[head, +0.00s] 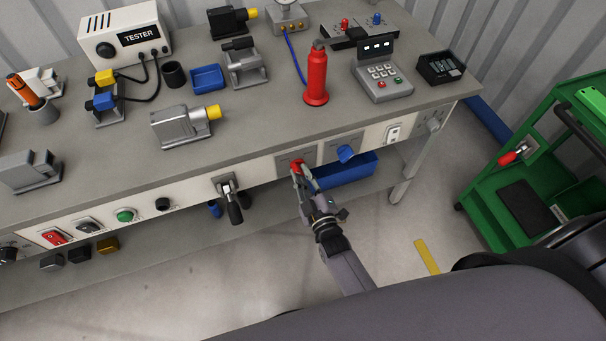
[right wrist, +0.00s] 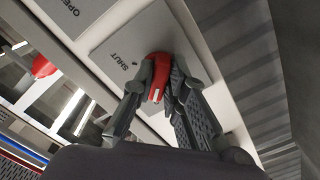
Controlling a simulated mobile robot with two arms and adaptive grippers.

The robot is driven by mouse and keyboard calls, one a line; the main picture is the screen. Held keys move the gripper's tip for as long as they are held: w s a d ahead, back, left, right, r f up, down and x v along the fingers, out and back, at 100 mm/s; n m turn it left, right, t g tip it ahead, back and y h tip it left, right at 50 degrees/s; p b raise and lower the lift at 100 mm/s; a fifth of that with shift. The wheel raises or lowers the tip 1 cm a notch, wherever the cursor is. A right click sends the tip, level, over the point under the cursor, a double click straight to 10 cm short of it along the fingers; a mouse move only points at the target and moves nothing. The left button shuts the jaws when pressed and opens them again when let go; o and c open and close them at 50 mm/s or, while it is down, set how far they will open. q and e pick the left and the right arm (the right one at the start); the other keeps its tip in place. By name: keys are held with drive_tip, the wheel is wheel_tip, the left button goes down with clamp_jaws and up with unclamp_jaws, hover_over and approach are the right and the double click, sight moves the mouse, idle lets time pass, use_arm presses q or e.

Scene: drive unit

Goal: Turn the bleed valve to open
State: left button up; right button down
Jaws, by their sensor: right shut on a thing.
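The bleed valve appears to be the red handle (head: 297,164) on a grey plate in the bench's front panel. In the right wrist view the red handle (right wrist: 159,78) sits beside the word SHUT on its plate (right wrist: 135,42). The word OPEN is on the panel farther up and left. My right gripper (head: 299,170) reaches up to the panel from below and is shut on the red handle, one finger on each side, also in the right wrist view (right wrist: 160,88). The fingers partly hide the handle, so its exact angle is unclear. My left gripper is not in view.
A blue bin (head: 345,170) is on the shelf below. A red bottle (head: 316,78) stands on the bench. A green cart (head: 500,190) is at right.

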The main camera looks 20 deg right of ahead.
drive_tip(key=shift+n, duration=0.4)
drive_tip(key=c, duration=1.6)
unclamp_jaws()
drive_tip(key=s, duration=1.2)
drive_tip(key=shift+d, duration=0.2)
